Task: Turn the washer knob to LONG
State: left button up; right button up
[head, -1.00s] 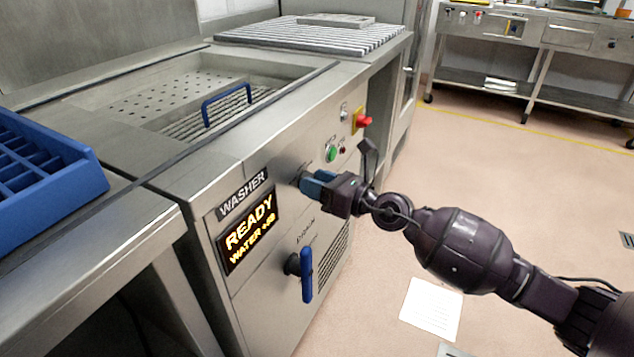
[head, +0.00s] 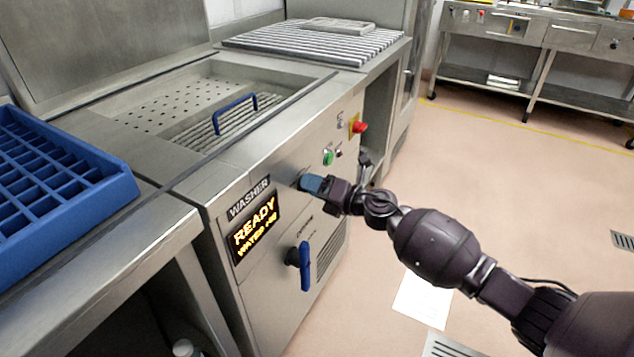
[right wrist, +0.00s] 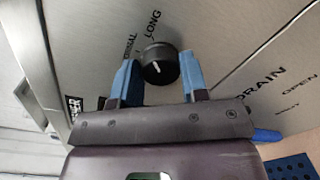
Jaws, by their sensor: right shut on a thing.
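The washer knob (right wrist: 160,65) is a round black knob with a white mark on its face. In the right wrist view it sits between the two blue fingers of my right gripper (right wrist: 158,80), which is shut on it. The word LONG (right wrist: 152,25) is printed just above the knob, with another word, partly legible as NORMAL (right wrist: 130,45), to its left. I cannot tell exactly which word the mark points at. In the head view my right gripper (head: 310,184) is against the washer panel (head: 268,280) and hides most of the knob. My left gripper is out of view.
A lit READY display (head: 256,226) is left of the gripper. A blue drain handle (head: 305,267) sticks out below. A green button (head: 328,157) and red emergency button (head: 360,127) are above right. A blue crate (head: 60,195) stands at left. The floor at right is mostly open.

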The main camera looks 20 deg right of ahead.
pick_arm(q)
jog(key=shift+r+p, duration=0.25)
jog(key=shift+p, duration=0.1)
pick_arm(e)
jog(key=shift+m, duration=0.6)
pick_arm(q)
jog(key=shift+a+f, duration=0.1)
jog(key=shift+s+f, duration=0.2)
pick_arm(e)
jog(key=o, duration=0.9)
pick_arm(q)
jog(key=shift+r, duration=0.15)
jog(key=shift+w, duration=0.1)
pick_arm(e)
jog(key=shift+d, duration=0.1)
